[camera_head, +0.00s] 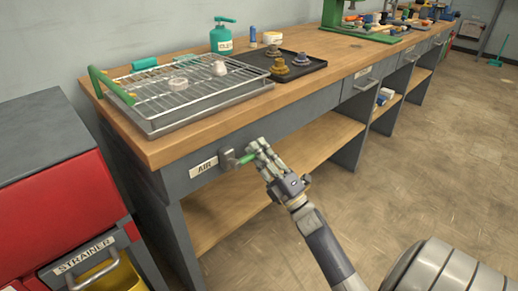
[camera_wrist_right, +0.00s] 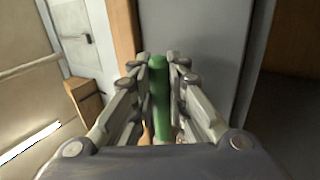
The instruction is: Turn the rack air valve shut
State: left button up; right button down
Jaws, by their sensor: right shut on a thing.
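The rack air valve (camera_head: 229,158) is a grey body on the front face of the workbench, just right of a white label reading AIR (camera_head: 204,167). Its green handle (camera_head: 246,158) points out to the right, into my right gripper (camera_head: 258,150). In the right wrist view the green handle (camera_wrist_right: 159,95) stands between the two fingers of the right gripper (camera_wrist_right: 160,62), which are closed on it. The valve body is not clearly seen in the wrist view. My left gripper is not in view.
On the wooden bench (camera_head: 160,150) stand a wire rack on a tray (camera_head: 190,90), a black tray (camera_head: 262,62) with several small parts and a teal bottle (camera_head: 222,38). A red cabinet (camera_head: 70,205) with a STRAINER drawer stands at left. The floor (camera_head: 430,170) at right is clear.

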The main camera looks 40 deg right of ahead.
jog(key=shift+f, duration=0.2)
jog(key=c, duration=1.8)
grip_release()
jog(key=shift+c, duration=0.2)
jog(key=v, duration=1.2)
jog(key=shift+r, duration=0.1)
